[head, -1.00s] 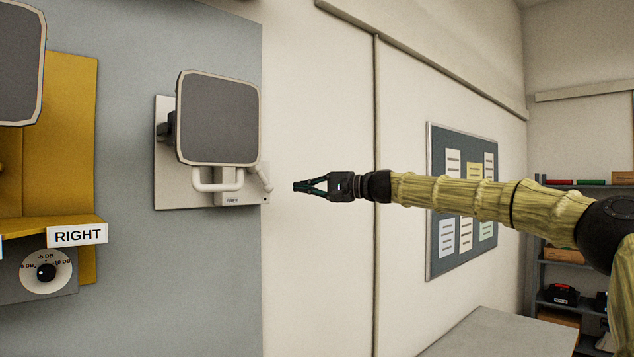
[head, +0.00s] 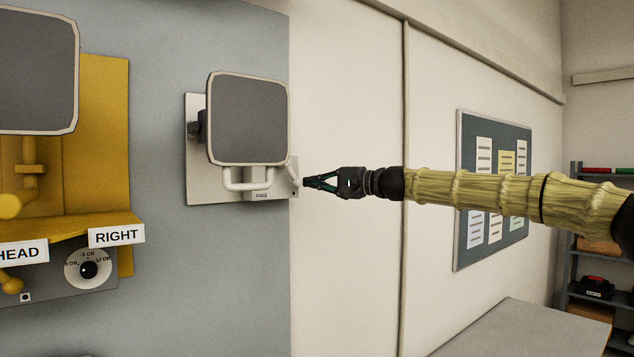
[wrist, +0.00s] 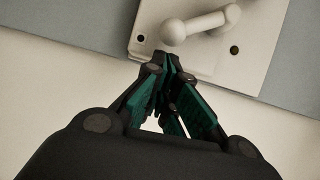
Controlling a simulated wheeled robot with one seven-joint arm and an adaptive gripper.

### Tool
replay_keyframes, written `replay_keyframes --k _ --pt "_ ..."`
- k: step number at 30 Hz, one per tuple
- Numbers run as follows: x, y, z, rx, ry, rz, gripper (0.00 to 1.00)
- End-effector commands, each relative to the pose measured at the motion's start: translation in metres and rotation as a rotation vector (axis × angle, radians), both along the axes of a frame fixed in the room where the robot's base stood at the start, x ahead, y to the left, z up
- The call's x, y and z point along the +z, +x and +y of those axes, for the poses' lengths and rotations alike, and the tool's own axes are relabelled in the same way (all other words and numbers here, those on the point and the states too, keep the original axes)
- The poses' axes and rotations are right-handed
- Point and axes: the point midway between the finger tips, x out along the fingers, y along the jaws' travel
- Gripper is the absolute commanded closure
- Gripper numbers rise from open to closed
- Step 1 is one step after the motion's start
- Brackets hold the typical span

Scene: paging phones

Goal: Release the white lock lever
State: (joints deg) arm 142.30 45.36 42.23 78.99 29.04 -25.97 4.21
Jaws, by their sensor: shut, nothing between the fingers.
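The white lock lever (head: 293,172) sits at the right side of a pale wall plate (head: 198,189), beside a white U-shaped handle (head: 248,184). In the wrist view the lever (wrist: 201,24) is a white bar with a rounded knob, just beyond the fingertips. My gripper (head: 305,182) is shut and empty, close to the right of the lever. In the wrist view the fingertips (wrist: 168,60) lie over the plate's edge, below the knob. I cannot tell whether they touch the lever.
A grey square panel (head: 248,118) stands out from the plate above the handle. A yellow unit with a "RIGHT" label (head: 117,236) and a dial (head: 88,269) is at left. A table (head: 520,335) is at lower right.

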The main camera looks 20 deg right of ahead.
Motion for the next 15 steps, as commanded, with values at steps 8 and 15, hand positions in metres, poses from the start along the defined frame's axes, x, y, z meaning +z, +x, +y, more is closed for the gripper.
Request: replay_keyframes --k 8,15 --pt "-0.0024 -0.0001 0.0004 0.000 0.008 0.003 1.00" --pt "-0.0057 -0.0009 0.0026 0.001 0.046 0.016 1.00"
